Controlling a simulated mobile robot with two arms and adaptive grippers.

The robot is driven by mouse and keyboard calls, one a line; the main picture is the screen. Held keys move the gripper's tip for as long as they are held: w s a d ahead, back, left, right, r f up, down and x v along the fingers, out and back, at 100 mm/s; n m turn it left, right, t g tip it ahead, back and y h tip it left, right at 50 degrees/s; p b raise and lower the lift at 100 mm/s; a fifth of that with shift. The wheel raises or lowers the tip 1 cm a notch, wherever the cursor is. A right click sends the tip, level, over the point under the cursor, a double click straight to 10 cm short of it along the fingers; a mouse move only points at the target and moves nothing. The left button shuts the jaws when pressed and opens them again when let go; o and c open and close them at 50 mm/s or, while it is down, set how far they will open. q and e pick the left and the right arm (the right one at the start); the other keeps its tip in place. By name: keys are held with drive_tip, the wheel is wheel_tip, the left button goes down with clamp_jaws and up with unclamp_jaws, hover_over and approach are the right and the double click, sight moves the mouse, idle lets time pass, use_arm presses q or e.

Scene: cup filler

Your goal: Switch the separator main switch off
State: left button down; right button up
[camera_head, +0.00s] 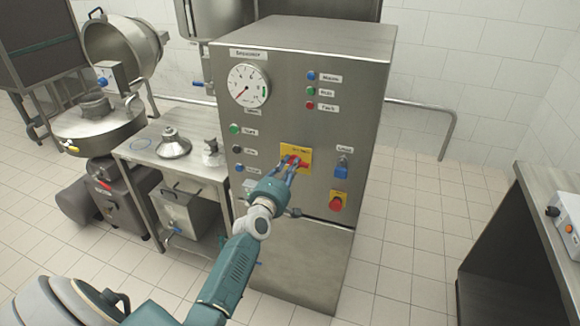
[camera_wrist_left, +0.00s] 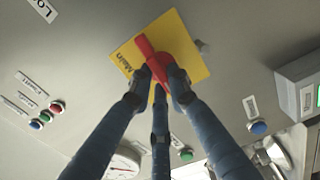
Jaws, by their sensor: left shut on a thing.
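The separator cabinet (camera_head: 300,60) is a tall steel box in the middle of the head view. Its main switch is a red rotary handle (camera_wrist_left: 154,62) on a yellow plate (camera_wrist_left: 190,32) marked "Main" in the left wrist view. In the head view the red handle (camera_head: 303,163) and yellow plate (camera_head: 304,150) show partly behind my gripper. My left gripper (camera_head: 288,166) is shut on the red handle, with blue fingers on both sides of it; it also shows in the left wrist view (camera_wrist_left: 164,78). My right gripper is not in view.
A blue padlock-like part (camera_head: 341,167) and a red emergency button (camera_head: 336,204) sit right of and below the switch. A gauge (camera_head: 248,86) and several lamps and buttons are above and left. A steel table (camera_head: 150,153) stands left; a dark-sided bench (camera_head: 530,200) stands right.

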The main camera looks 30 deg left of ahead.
use_arm(q)
drive_tip(key=shift+f+n, duration=0.1)
drive_tip(key=shift+n, duration=0.3)
drive_tip(key=c, duration=1.6)
unclamp_jaws()
drive_tip(key=shift+c, duration=0.2)
drive_tip(key=v, duration=1.2)
